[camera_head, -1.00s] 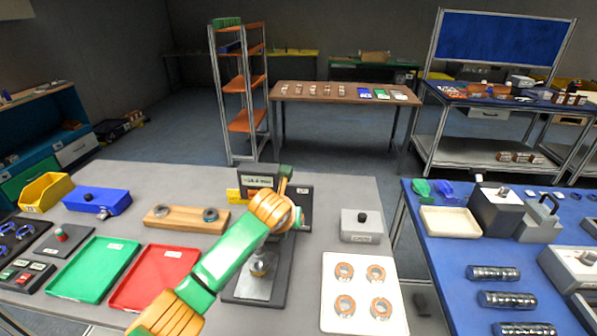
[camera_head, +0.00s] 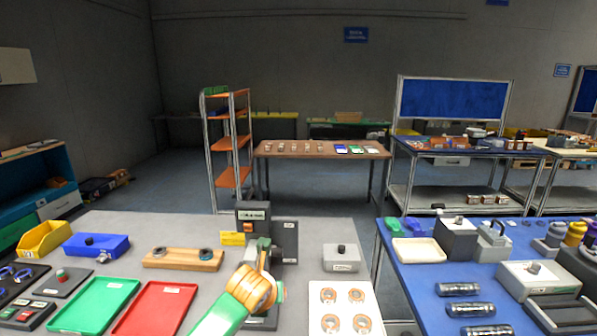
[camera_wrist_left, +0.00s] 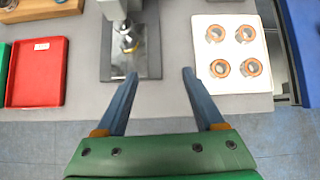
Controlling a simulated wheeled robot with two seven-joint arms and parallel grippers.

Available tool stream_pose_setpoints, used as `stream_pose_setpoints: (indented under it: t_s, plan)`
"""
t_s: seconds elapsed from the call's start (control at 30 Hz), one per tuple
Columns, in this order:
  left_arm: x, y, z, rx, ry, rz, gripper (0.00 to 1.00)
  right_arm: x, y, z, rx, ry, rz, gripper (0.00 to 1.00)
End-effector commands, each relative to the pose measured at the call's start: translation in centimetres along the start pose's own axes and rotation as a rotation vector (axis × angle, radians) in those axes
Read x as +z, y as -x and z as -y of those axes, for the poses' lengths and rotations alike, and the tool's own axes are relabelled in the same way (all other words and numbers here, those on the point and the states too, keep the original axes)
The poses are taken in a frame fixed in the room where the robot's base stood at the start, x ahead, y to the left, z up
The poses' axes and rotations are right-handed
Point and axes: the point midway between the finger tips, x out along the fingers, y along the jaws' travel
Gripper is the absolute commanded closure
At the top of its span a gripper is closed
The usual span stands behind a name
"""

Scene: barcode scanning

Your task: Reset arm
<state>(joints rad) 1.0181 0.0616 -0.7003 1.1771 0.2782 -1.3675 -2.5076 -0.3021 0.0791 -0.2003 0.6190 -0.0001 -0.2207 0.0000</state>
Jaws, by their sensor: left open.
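My left arm reaches in from the bottom of the head view, and its gripper (camera_head: 264,256) is partly hidden behind the orange and green wrist. In the left wrist view the gripper (camera_wrist_left: 160,75) shows two blue-grey fingers spread apart with nothing between them. It is above the front part of the grey table (camera_wrist_left: 180,40), in front of a dark-based press-like device (camera_wrist_left: 130,45). That device (camera_head: 252,222) also shows in the head view, partly covered by my arm. My right gripper is not in view.
A white tray (camera_wrist_left: 237,84) with several copper rings lies right of the fingers. A red tray (camera_head: 157,306) and a green tray (camera_head: 96,305) lie at left. A wooden block (camera_head: 183,260) and grey box (camera_head: 341,258) stand nearby. A blue table (camera_head: 420,285) is at right.

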Motion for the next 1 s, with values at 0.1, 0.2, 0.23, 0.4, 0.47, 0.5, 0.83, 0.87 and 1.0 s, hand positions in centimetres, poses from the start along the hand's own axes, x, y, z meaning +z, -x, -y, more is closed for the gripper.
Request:
stream_pose_setpoints:
  t_s: [0.1, 0.2, 0.23, 0.4, 0.47, 0.5, 0.83, 0.87, 1.0]
  plan:
    - [-2.1, -0.5, 0.4, -0.022, 0.114, -0.029, 0.3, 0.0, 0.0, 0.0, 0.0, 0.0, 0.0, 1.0]
    - [-3.8, -0.9, 0.6, -0.037, 0.227, -0.054, 0.3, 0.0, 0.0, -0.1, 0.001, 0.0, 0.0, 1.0]
    - [-4.4, -1.0, 0.7, -0.041, 0.263, -0.062, 0.3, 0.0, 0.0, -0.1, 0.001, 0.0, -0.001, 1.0]
    - [-8.4, -1.4, 0.9, -0.059, 0.537, -0.125, 0.3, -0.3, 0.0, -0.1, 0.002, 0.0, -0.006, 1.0]
    - [-10.4, -1.4, 0.9, -0.059, 0.67, -0.156, 0.3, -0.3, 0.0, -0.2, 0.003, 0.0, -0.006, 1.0]
    - [-11.8, -1.4, 0.8, -0.056, 0.769, -0.177, 0.3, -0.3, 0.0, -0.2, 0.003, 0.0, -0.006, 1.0]
    - [-23.5, 1.2, -2.5, 0.121, 1.737, -0.303, 0.3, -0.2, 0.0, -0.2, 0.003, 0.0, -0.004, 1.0]
    - [-24.4, 1.7, -3.0, 0.148, 1.826, -0.303, 0.3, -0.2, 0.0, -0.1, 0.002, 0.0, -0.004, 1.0]
    - [-28.4, 3.9, -5.3, 0.28, 2.198, -0.275, 0.3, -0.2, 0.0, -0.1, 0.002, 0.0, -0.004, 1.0]
